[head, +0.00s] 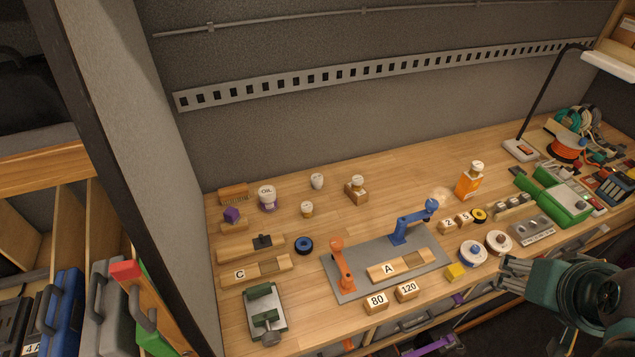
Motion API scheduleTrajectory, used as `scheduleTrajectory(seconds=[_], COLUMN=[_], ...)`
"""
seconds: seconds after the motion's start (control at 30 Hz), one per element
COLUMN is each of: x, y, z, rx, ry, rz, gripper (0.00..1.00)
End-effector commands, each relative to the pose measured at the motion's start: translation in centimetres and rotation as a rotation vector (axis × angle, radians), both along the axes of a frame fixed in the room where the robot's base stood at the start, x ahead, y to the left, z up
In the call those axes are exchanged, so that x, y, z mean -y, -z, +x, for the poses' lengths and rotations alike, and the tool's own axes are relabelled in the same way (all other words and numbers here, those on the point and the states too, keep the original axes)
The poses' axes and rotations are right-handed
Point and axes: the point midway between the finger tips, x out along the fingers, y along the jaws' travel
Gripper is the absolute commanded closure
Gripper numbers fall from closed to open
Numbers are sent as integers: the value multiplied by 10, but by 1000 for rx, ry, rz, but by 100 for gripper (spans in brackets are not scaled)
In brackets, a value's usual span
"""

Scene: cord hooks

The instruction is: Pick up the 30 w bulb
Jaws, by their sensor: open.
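No label reading 30 W can be made out, so I cannot tell which item is the 30 w bulb. A pale, clear, round bulb-like thing (439,194) is on the bench behind the blue small arm's tip. A small white rounded item (317,181) stands near the back left, and a similar one (307,209) stands in front of it. My gripper (507,276) is at the lower right, by the bench's front edge. Its grey fingers are open, with nothing seen between them. It is apart from all these items.
A grey mat (375,282) bears an orange small arm (342,264), a blue small arm (402,229) and a block marked A (388,268). An orange box (468,186) stands behind. The back-middle bench is fairly clear.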

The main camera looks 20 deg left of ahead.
Motion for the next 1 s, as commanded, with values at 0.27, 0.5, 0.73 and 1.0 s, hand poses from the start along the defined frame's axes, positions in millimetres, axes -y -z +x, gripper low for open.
scheduleTrajectory(seconds=[0.27, 0.5, 0.73, 1.0], x=[-1, -10, -29, -56], y=[-1, -11, -26, -41], z=[2, 17, 46, 85], rx=[-2, -20, -54, -97], ry=[-6, -52, -140, -259], rz=[-2, -20, -53, -99], gripper=[54, 54, 54, 54])
